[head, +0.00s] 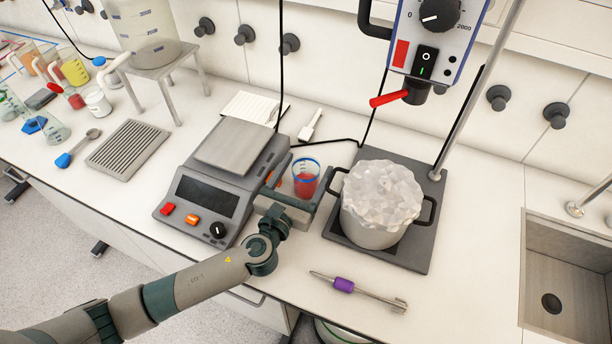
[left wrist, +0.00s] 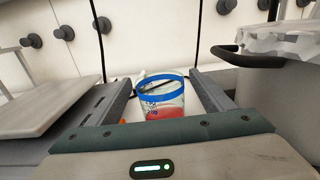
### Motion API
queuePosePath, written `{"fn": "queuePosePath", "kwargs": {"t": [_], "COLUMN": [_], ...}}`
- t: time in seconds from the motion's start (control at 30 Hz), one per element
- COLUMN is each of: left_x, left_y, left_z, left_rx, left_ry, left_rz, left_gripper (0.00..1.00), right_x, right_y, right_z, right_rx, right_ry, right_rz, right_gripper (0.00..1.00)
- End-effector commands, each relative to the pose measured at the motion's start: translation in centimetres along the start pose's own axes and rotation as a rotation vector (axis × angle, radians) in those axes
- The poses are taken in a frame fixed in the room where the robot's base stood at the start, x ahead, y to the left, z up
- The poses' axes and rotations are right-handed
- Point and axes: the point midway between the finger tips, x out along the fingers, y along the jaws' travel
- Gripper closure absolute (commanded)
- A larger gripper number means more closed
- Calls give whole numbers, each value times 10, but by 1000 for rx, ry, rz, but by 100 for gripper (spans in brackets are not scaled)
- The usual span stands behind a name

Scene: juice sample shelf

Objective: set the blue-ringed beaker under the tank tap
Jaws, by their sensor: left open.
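The blue-ringed beaker (head: 306,180) holds red liquid and stands upright on the bench, just right of the balance. My left gripper (head: 308,170) is open, with a finger on each side of the beaker. In the left wrist view, the beaker (left wrist: 165,98) sits between the two fingers (left wrist: 164,84), with visible gaps; its base is hidden by the gripper body. The tank (head: 140,20) is a translucent graduated vessel on a metal stand (head: 170,62) at the upper left, with its tap (head: 116,66) at its lower left. My right gripper is not in view.
The balance (head: 212,180) stands left of my gripper. A ribbed rack (head: 128,147), spoon (head: 78,148) and several beakers lie left. A purple-gripped tool (head: 358,290) lies in front.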

Motion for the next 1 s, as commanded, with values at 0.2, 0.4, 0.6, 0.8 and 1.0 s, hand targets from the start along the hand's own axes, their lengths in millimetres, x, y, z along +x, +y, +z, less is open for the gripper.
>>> {"fn": "queuePosePath", "kwargs": {"t": [0.2, 0.4, 0.6, 0.8, 1.0], "left_x": [3, 3, 3, 3, 3], "left_y": [0, 0, 0, 0, 0], "left_z": [0, 0, 0, 0, 0], "left_rx": [0, 0, 0, 0, 0], "left_ry": [0, 0, 0, -1, -1], "left_rz": [0, 0, 0, 0, 0], "left_gripper": [26, 26, 47, 80, 80], "right_x": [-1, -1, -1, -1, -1], "right_y": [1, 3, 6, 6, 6], "right_z": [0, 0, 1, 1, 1], "right_rx": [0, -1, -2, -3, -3], "right_ry": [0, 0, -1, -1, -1], "right_rz": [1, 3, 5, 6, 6], "right_gripper": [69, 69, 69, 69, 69]}}
